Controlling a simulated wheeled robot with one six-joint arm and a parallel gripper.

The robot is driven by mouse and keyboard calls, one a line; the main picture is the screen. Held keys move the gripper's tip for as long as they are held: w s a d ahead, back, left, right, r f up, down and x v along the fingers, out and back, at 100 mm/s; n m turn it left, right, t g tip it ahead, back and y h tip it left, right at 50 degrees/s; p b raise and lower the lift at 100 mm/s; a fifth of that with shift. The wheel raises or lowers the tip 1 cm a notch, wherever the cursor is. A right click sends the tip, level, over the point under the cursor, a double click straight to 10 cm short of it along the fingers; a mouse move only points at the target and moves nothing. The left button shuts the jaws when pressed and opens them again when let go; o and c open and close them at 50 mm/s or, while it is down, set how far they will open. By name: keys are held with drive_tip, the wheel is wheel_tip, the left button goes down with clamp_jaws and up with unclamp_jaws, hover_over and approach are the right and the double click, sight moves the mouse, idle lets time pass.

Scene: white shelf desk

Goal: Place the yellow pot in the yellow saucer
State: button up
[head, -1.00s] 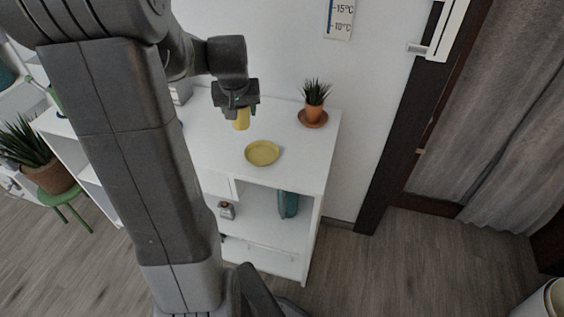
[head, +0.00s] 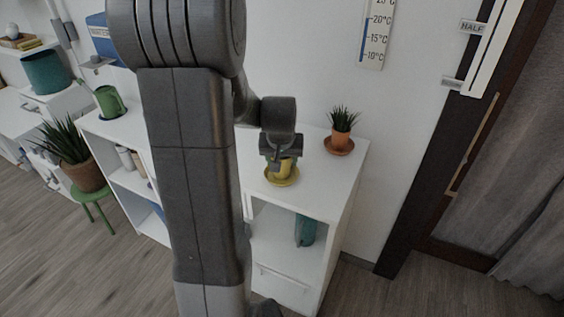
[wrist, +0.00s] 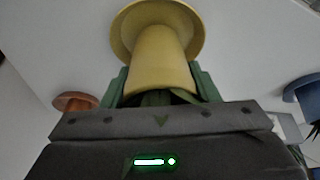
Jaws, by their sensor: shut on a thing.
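The yellow pot (head: 285,167) is at the yellow saucer (head: 281,182) on the white desk top, in the head view. In the wrist view the pot (wrist: 160,70) stands between my fingers, with its far end over the inside of the yellow saucer (wrist: 128,22). I cannot tell whether the pot touches the saucer. Green leaves show at the pot's near end in the wrist view. My gripper (head: 281,158) is shut on the pot from above; its green fingers (wrist: 160,85) lie on both sides of it. The gripper hides the pot's upper part in the head view.
A terracotta pot with a spiky plant (head: 341,138) stands on its own saucer (head: 338,152) to the right on the white desk (head: 325,190). A green watering can (head: 110,102) stands far left.

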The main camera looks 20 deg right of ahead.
drive_tip(key=shift+f, duration=0.35)
drive_tip(key=shift+f, duration=0.25)
drive_tip(key=o, duration=1.2)
drive_tip(key=shift+r, duration=0.1)
drive_tip(key=shift+c, duration=0.2)
drive_tip(key=shift+r, duration=0.3)
drive_tip(key=p+v, duration=0.1)
drive_tip(key=v, duration=1)
drive_tip(key=shift+s+r, duration=0.2)
drive_tip(key=shift+r, duration=0.1)
drive_tip(key=shift+a+r+p, duration=0.1)
drive_tip(key=shift+p, duration=0.25)
